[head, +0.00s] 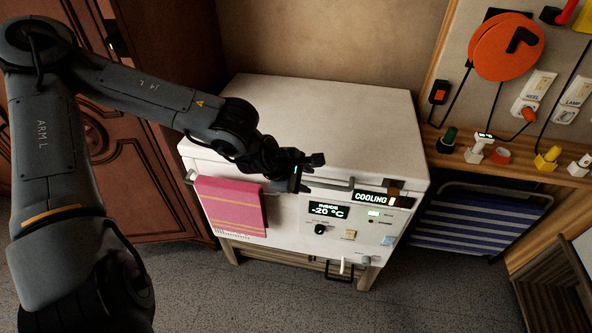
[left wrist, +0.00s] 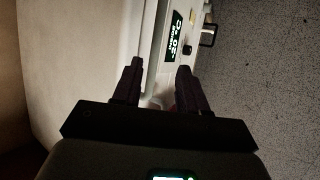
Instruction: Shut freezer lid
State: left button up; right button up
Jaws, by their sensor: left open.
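The white chest freezer (head: 350,220) stands against the back wall. Its flat white lid (head: 320,110) lies down over the top and looks level. A handle bar (head: 330,184) runs along the lid's front edge. My left gripper (head: 312,172) is open at the front edge of the lid, close to the handle; I cannot tell if it touches. In the left wrist view the two open fingers (left wrist: 160,85) point along the freezer front, with the temperature display (left wrist: 176,38) beyond them. My right gripper is not in view.
A pink striped towel (head: 232,205) hangs on the freezer's front left. A COOLING label (head: 371,198) and a -20 °C display (head: 327,211) are on the front. A wooden cabinet (head: 125,130) stands left; a shelf with knobs and a panel (head: 500,140) is right.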

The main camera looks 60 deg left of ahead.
pick_arm(q)
jog(key=p+v, duration=0.1)
jog(key=v, duration=0.3)
jog(key=shift+s+d, duration=0.1)
jog(key=shift+s, duration=0.05)
dwell(0.4)
